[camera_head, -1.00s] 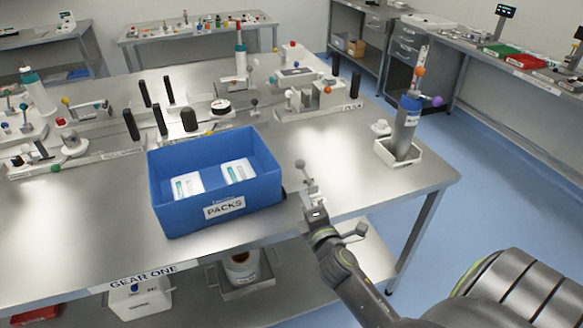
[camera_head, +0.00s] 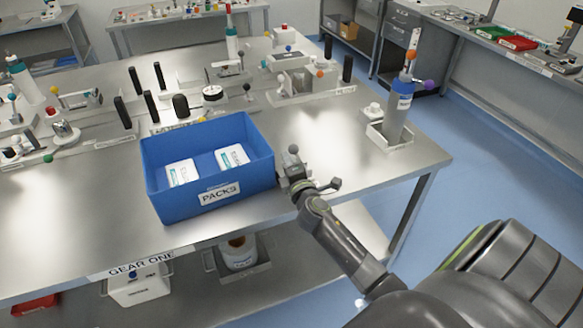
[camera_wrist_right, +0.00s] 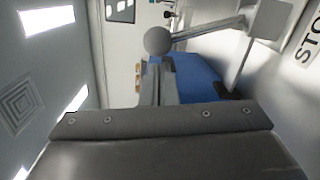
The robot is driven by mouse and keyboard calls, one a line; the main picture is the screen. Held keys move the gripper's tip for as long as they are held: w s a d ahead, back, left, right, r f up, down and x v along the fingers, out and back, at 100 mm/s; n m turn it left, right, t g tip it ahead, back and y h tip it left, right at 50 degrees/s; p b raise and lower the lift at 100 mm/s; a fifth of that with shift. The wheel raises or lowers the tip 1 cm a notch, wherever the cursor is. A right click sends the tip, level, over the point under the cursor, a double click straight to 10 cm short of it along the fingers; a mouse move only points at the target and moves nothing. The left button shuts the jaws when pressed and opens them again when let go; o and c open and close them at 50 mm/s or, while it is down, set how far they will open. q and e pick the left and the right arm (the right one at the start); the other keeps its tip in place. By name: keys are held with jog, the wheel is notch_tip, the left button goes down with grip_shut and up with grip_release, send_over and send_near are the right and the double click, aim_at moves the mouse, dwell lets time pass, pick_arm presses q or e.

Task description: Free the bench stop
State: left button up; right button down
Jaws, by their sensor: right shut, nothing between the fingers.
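The bench stop shows as a grey ball knob (camera_head: 293,149) on a short lever at the right end of the blue PACKS bin, near the bench's front edge. In the right wrist view the knob (camera_wrist_right: 157,41) sits on a rod running to a pale block (camera_wrist_right: 268,18), beside a label partly reading "STO". My right gripper (camera_head: 293,176) is shut and empty, just below the knob in the head view. I cannot tell whether it touches the stop. Its wrist hides part of the stop's base. My left gripper is not in view.
The blue PACKS bin (camera_head: 172,205) holds white packs. A white tray (camera_head: 378,138) with a grey, blue-banded cylinder (camera_head: 398,110) stands at the bench's right end. Black posts and fixtures fill the back. Bare bench top lies between the bin and the tray.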

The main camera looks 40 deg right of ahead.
jog(key=shift+w, duration=0.15)
jog(key=shift+d+r, duration=0.1)
jog(key=shift+d, duration=0.05)
